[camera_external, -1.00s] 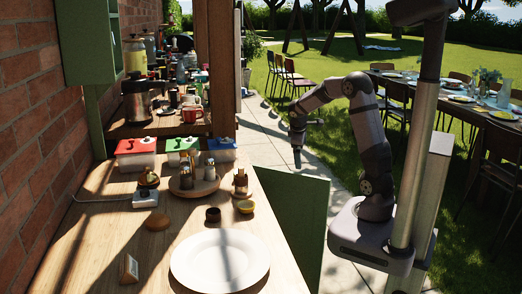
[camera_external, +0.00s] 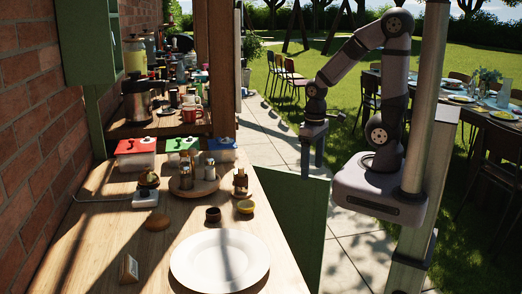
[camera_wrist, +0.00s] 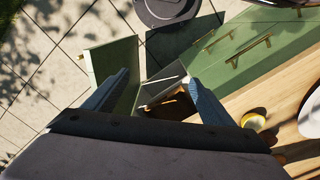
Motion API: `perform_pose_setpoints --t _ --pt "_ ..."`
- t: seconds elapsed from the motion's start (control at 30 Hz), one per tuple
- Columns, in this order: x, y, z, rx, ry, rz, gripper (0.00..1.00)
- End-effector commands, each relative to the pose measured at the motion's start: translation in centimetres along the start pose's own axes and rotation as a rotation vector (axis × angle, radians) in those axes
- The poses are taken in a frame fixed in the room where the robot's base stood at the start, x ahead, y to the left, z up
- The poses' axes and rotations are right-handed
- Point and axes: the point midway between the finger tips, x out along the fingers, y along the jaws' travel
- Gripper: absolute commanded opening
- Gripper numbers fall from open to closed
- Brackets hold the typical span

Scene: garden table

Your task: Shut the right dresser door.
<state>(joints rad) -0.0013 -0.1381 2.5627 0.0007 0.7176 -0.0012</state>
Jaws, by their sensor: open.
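The dresser's green door (camera_external: 295,225) stands open, swung out from the front of the dresser toward my base. In the wrist view the door (camera_wrist: 110,58) shows at the upper left, its lower part running behind my left finger. My gripper (camera_external: 312,170) is open and points down above the door's top edge, near its outer end; contact cannot be told. Nothing is held.
Closed green fronts with brass handles (camera_wrist: 248,50) lie right of the compartment. Paving (camera_external: 345,235) is clear around the door.

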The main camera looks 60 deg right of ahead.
Motion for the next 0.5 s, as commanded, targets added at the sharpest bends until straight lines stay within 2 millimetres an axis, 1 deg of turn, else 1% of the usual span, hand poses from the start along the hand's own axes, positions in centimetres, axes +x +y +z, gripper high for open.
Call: perform_pose_setpoints --t 0.03,0.07,0.1,0.17,0.2,0.27,0.3,0.37,0.47,0.5 --pt "0.1 0.0 0.0 0.0 0.0 0.0 0.64" --pt "0.1 0.1 -0.1 0.0 0.0 0.0 0.57" --pt "0.1 0.1 -0.1 0.0 -0.002 -0.001 0.47" --pt "0.3 0.3 -0.3 0.001 -0.007 -0.005 0.33" --pt "0.4 0.6 -0.5 0.0 -0.013 -0.01 0.23" --pt "0.7 1.1 -0.9 0.0 -0.024 -0.021 0.09" --pt "1.0 1.6 -1.3 -0.001 -0.034 -0.031 0.0" --pt "1.5 2.6 -2.0 -0.003 -0.049 -0.054 0.0" --pt "2.6 4.9 -3.3 -0.013 -0.073 -0.114 0.0" --pt "3.1 6.0 -3.9 -0.02 -0.077 -0.144 0.0"
